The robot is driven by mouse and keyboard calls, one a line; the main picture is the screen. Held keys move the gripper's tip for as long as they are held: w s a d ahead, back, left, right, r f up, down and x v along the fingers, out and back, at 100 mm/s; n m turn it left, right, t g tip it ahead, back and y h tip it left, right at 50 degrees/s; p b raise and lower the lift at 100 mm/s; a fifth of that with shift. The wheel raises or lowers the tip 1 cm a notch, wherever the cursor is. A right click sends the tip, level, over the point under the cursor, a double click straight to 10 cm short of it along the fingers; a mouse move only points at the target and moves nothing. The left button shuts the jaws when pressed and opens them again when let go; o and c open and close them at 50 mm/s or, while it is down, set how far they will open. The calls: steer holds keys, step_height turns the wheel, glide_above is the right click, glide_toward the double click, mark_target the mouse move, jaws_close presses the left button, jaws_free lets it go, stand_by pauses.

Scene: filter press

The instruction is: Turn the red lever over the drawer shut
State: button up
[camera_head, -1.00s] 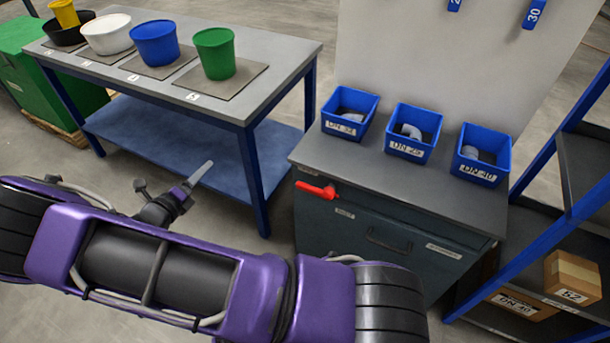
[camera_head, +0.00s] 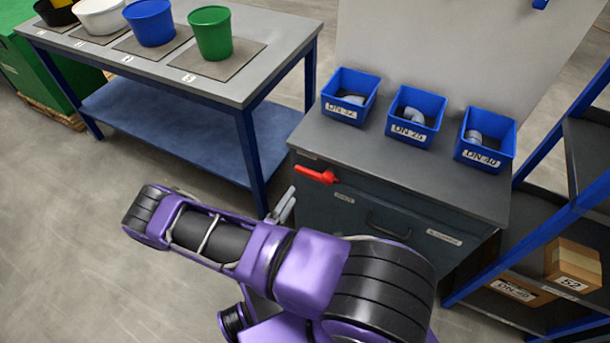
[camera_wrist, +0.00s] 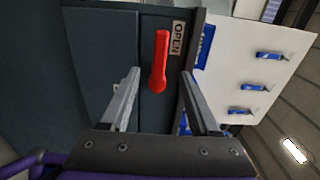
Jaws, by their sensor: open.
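The red lever (camera_head: 317,175) is on the upper left of the grey cabinet's front, above and to the left of the drawer handle (camera_head: 388,226). In the head view it lies nearly level, along the cabinet's top edge. In the wrist view the red lever (camera_wrist: 159,62) shows between my fingers, beside a label reading OPEN (camera_wrist: 178,38). My gripper (camera_wrist: 158,88) is open, with one finger to each side of the lever in that view; I cannot tell whether either touches it. In the head view my gripper (camera_head: 283,206) is just left of and below the lever, partly hidden by my arm.
Three blue bins (camera_head: 416,114) with grey fittings stand on the cabinet top (camera_head: 340,150). A workbench (camera_head: 262,62) with coloured buckets is at the left. A blue-framed shelf (camera_head: 540,235) with cardboard boxes is at the right. Floor is free at the lower left.

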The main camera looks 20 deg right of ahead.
mark_target(306, 175)
steer(key=x, duration=1)
steer(key=shift+w+d, duration=0.1)
steer(key=shift+w, duration=0.05)
jaws_close()
stand_by(1.0)
